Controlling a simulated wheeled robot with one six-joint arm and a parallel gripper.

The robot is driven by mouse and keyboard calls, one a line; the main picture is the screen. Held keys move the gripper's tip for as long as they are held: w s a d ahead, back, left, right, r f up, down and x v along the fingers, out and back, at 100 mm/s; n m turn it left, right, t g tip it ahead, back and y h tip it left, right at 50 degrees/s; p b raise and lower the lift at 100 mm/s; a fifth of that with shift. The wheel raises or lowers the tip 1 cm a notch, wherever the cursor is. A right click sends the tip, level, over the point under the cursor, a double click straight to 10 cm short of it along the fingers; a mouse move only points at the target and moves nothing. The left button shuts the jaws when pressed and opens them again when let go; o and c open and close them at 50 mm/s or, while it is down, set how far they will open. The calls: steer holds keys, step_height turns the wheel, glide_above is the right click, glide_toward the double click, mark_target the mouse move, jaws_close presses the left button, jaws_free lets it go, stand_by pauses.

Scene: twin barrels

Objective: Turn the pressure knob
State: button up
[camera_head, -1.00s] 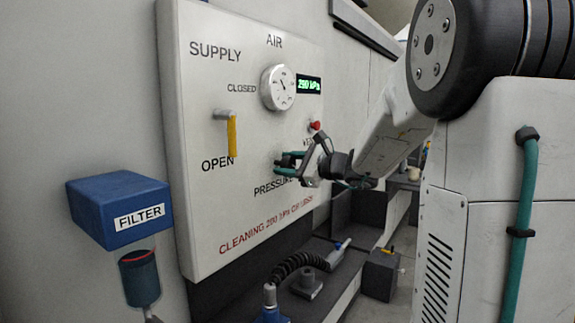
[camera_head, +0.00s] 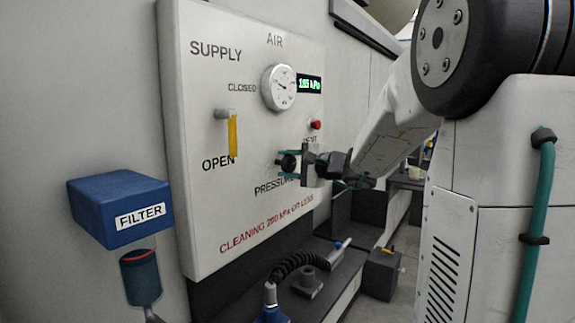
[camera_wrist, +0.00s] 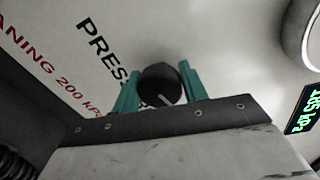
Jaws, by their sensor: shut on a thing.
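The black pressure knob (camera_head: 288,163) sits on the white air panel (camera_head: 215,60), above the PRESSURE label. It also shows in the wrist view (camera_wrist: 160,84), with a pale pointer line on its face. My gripper (camera_head: 285,165) reaches the panel from the right. Its teal fingers stand on either side of the knob in the wrist view (camera_wrist: 158,90), and it is shut on the knob. The round gauge (camera_head: 279,87) and the green display (camera_head: 310,85) are above; the display appears to read 185 kPa.
A yellow supply lever (camera_head: 232,134) hangs down by OPEN. A red vent button (camera_head: 316,125) is just above my gripper. A blue filter box (camera_head: 120,208) juts out at the left. A coiled hose (camera_head: 292,263) lies on the dark bench below.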

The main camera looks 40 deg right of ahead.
steer(key=shift+f, duration=0.3)
steer(key=o, duration=0.9)
steer(key=shift+s, duration=0.1)
steer(key=shift+o, duration=0.2)
steer(key=shift+r, duration=0.15)
steer(key=v, duration=0.7)
steer(key=shift+s, duration=0.35)
steer(key=shift+d, duration=0.1)
